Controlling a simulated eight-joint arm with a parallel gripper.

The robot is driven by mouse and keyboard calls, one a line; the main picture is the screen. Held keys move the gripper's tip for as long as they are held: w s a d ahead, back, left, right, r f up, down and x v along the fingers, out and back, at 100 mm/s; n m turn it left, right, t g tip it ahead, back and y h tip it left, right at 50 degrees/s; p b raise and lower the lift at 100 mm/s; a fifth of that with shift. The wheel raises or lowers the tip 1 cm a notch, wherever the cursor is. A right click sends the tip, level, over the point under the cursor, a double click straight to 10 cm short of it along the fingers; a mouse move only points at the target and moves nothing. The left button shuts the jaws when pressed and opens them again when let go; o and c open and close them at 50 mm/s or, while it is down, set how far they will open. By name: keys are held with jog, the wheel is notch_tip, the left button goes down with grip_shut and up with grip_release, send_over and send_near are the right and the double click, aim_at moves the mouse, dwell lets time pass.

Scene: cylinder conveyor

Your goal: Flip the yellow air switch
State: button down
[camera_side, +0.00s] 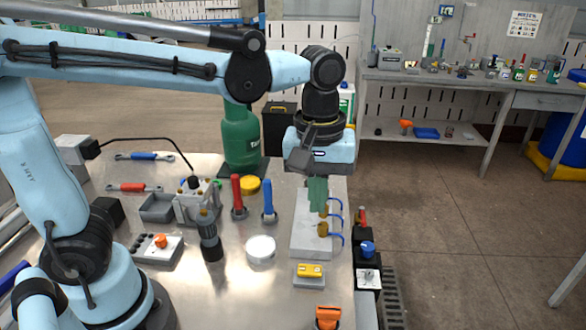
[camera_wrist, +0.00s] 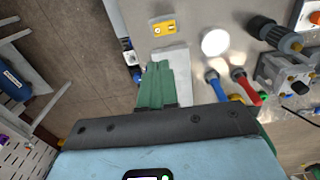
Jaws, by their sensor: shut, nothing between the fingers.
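The yellow air switch (camera_side: 310,270) sits on a small grey base near the right front of the metal table. It also shows at the top of the wrist view (camera_wrist: 163,27). My gripper (camera_side: 317,207) points down with its green fingers shut and empty. It is above the pale block with blue hoses (camera_side: 302,243), behind the switch in the side view and apart from it. In the wrist view the green fingers (camera_wrist: 157,68) cover part of that block and point toward the switch, with a gap between.
A white round disc (camera_side: 261,250) and a dark cylinder (camera_side: 210,240) stand left of the switch. Red (camera_side: 237,195) and blue (camera_side: 268,198) handles stand behind. A black unit with a blue knob (camera_side: 368,250) is at the right edge. An orange item (camera_side: 327,317) is in front.

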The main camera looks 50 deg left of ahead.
aim_at(315, 269)
jog(key=shift+d, duration=0.25)
notch_tip(315, 269, down, 14)
jog(key=shift+r, duration=0.1)
dwell(1.0)
jog(key=shift+w+f, duration=0.1)
jog(key=shift+f, duration=0.15)
dwell(0.4)
jog(key=shift+s+a+r, duration=0.2)
jog(key=shift+s+a, duration=0.35)
jog(key=shift+s, duration=0.1)
